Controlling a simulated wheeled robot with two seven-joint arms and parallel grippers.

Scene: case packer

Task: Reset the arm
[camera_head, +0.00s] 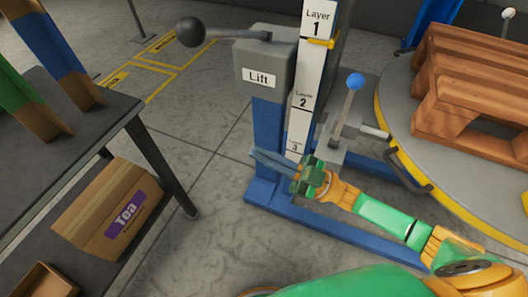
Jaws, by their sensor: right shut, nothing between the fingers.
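My right gripper (275,162) comes in from the lower right on my green and orange arm. Its fingers are shut and empty and point left, in front of the blue lift post. My left gripper is out of view. The grey Lift box (262,66) has a lever with a dark ball knob (191,31) that points left. A second lever with a blue ball knob (355,81) stands tilted on a grey mount right of the layer scale (305,95).
A round turntable (395,120) with a yellow edge holds a wooden pallet (470,85) at the right. A dark shelf rack (60,125) at the left holds a Tea carton (110,210) on its lower shelf. The blue lift base (330,232) lies along the floor. Open floor lies between rack and lift.

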